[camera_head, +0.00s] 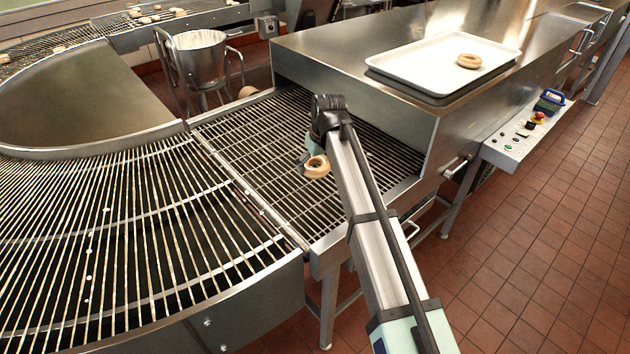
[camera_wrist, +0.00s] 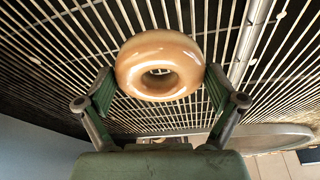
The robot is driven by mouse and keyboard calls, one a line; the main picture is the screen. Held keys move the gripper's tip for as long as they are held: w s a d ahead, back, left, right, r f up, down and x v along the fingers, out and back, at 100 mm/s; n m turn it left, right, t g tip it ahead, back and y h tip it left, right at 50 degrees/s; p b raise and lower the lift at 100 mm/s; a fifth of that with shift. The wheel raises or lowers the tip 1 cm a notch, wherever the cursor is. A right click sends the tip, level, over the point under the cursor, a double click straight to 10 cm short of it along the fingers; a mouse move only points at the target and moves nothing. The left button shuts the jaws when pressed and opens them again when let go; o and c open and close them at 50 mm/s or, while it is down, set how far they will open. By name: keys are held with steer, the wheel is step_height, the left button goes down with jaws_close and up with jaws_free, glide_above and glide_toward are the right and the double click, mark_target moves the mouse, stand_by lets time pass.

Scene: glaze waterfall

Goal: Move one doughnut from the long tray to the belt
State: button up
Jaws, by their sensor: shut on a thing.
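A glazed ring doughnut (camera_wrist: 160,68) is held between the two fingers of my gripper (camera_wrist: 161,92) in the wrist view. In the head view the held doughnut (camera_head: 317,166) is at the end of my arm, over the straight section of the wire belt (camera_head: 262,140). My gripper (camera_head: 308,164) is partly hidden there by my arm. I cannot tell the exact height of the doughnut above the wires. The long white tray (camera_head: 425,57) lies on top of the steel machine, with another doughnut (camera_head: 469,61) near its right end.
The steel hood (camera_head: 350,75) of the machine stands close to the right of my arm. The curved belt (camera_head: 120,230) at left is bare apart from small white specks. A metal bucket (camera_head: 200,62) stands behind the belt. A control panel (camera_head: 520,137) juts out at right.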

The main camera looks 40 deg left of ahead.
mark_target(320, 168)
steer(key=shift+f+p, duration=0.6)
steer(key=shift+f, duration=3.55)
steer(key=shift+f, duration=0.1)
steer(key=o, duration=0.8)
steer(key=b+v, duration=0.2)
steer(key=v, duration=1)
steer(key=shift+a, duration=0.1)
